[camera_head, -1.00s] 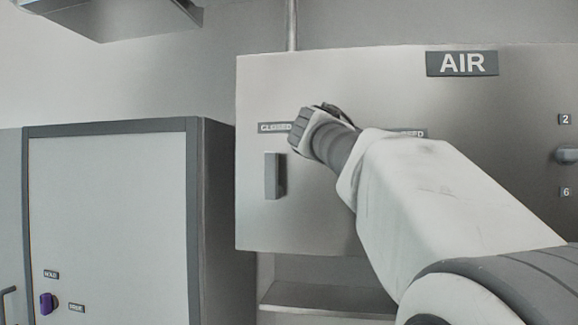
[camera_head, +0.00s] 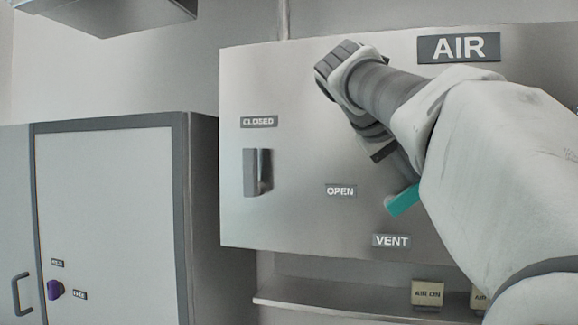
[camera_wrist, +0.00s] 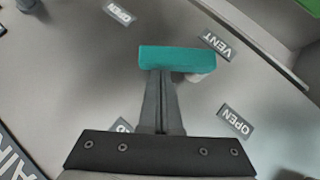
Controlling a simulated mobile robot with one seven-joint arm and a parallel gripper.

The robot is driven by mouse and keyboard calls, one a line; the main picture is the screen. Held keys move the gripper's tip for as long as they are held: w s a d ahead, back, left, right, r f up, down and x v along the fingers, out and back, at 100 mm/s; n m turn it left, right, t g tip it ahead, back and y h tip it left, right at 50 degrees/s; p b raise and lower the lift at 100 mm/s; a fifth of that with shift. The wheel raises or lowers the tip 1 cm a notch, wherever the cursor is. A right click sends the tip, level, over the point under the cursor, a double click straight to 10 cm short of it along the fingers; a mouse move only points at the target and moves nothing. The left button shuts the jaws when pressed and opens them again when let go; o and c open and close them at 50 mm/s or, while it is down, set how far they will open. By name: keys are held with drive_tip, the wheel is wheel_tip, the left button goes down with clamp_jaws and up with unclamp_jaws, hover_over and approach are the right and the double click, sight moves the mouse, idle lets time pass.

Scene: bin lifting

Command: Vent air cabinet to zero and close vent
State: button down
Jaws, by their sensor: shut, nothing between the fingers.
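The air cabinet (camera_head: 290,75) is a grey panel marked AIR (camera_head: 458,47). A teal vent handle (camera_head: 403,201) is partly hidden behind my arm, above the VENT label (camera_head: 391,240) and right of the OPEN label (camera_head: 340,190). In the wrist view the teal handle (camera_wrist: 178,59) lies crosswise at my fingertips. My gripper (camera_wrist: 161,76) is shut, its fingers together and empty, right at the handle's near side; I cannot tell whether they touch. My arm hides any gauge in the head view.
A grey lever (camera_head: 256,172) sticks out under a CLOSED label (camera_head: 258,121) at the panel's left. A shelf (camera_head: 330,303) with an AIR ON block (camera_head: 428,293) is below. A cabinet with a purple knob (camera_head: 54,289) stands left.

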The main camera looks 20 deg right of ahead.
drive_tip(key=s+d+f+m+t+y, duration=0.1)
drive_tip(key=y, duration=0.1)
drive_tip(key=s+d+f+m+t+y, duration=0.1)
drive_tip(key=d+y, duration=0.1)
drive_tip(key=shift+f+m+y, duration=0.3)
drive_tip(key=shift+f+m, duration=0.1)
drive_tip(key=shift+d, duration=0.1)
idle(0.6)
drive_tip(key=w+d+r+p+v, duration=0.1)
drive_tip(key=p+v, duration=0.3)
drive_tip(key=v, duration=0.8)
drive_tip(key=shift+r, duration=0.7)
